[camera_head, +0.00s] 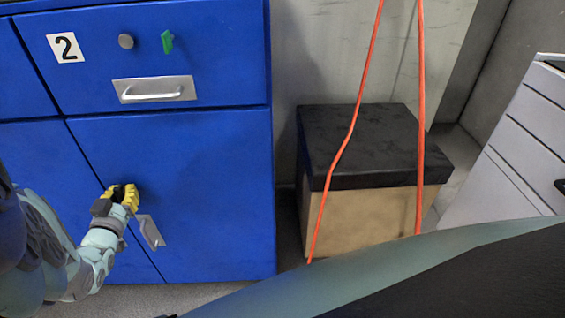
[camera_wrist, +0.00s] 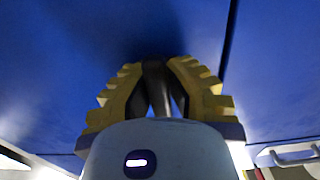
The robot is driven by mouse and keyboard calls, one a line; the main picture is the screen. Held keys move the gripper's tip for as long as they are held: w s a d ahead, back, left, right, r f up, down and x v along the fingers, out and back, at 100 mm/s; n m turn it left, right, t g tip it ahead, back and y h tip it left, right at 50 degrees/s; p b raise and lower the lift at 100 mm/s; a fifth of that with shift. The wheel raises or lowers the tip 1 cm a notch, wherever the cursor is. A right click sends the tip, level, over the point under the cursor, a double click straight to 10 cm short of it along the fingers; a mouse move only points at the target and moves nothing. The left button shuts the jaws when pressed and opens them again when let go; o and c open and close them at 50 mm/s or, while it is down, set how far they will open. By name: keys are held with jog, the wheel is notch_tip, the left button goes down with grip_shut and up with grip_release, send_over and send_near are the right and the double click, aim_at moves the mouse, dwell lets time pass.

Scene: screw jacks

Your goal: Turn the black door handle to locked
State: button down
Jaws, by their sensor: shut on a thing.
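The black door handle (camera_wrist: 156,88) shows in the wrist view as a dark bar between the yellow fingers of my gripper (camera_wrist: 160,85), which are shut on it. The handle sits on the blue cabinet door (camera_head: 200,180). In the head view my gripper (camera_head: 124,196) is at the left part of this door, just above and left of a silver pull plate (camera_head: 150,232). The handle is mostly hidden there by the fingers, so its turn angle cannot be read.
Above the door is a blue drawer with a silver pull (camera_head: 155,89), a round knob (camera_head: 126,41), a green key-like piece (camera_head: 167,42) and a "2" label (camera_head: 66,47). A box with a black lid (camera_head: 360,140) stands right, behind orange cables (camera_head: 420,120). A white drawer unit (camera_head: 515,150) stands far right.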

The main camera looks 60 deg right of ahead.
jog(key=c, duration=0.9)
grip_release()
jog(key=shift+c, duration=0.2)
jog(key=v, duration=1.2)
